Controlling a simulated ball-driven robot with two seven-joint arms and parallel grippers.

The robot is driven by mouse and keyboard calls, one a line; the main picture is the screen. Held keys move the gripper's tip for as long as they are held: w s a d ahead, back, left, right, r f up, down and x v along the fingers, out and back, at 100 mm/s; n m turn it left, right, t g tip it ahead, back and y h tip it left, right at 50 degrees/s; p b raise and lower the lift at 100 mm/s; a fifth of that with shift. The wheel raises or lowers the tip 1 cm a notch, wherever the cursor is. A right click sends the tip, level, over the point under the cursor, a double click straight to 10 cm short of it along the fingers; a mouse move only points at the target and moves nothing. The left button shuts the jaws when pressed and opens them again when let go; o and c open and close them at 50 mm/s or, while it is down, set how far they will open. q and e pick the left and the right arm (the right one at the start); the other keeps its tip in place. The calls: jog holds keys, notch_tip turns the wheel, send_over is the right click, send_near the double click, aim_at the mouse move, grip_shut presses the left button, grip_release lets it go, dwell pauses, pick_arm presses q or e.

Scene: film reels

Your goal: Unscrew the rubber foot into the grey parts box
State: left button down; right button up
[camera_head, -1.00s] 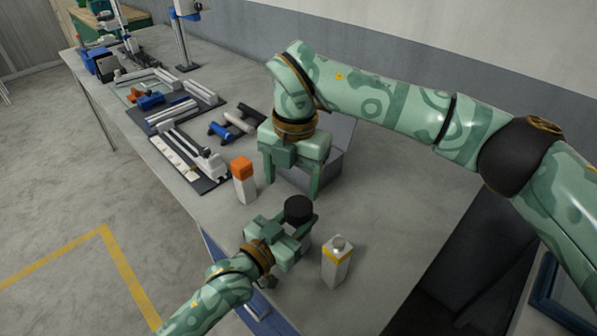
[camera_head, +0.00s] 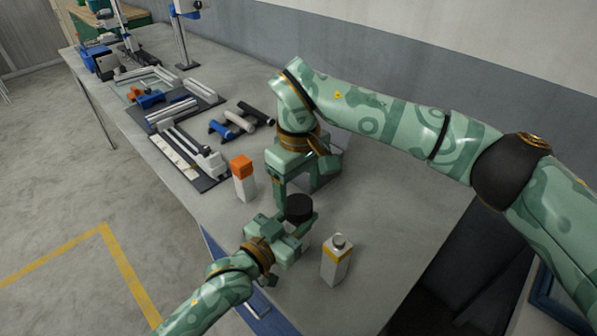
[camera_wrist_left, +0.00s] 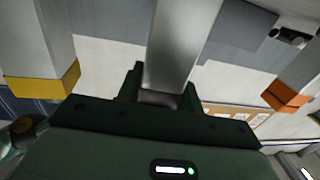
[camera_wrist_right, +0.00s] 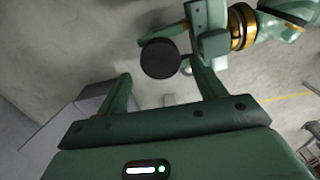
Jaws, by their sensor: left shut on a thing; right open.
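The black round rubber foot (camera_head: 299,208) sits on top of a grey post that my left gripper (camera_head: 296,238) is shut on. The left wrist view shows the post (camera_wrist_left: 182,45) between the fingers. My right gripper (camera_head: 302,192) is open and points down just above and behind the foot. In the right wrist view the foot (camera_wrist_right: 160,58) appears between the open fingertips, with no clear contact. The grey parts box (camera_head: 343,143) stands behind my right gripper and is mostly hidden by it; a grey edge of it (camera_wrist_right: 92,103) shows in the right wrist view.
A white post with an orange top (camera_head: 243,180) stands left of the grippers. A white post with a yellow band and grey knob (camera_head: 337,260) stands to the right. Dark trays with parts (camera_head: 185,160) lie farther left. The table's right part is clear.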

aim_at(299, 203)
jog(key=shift+f, duration=2.3)
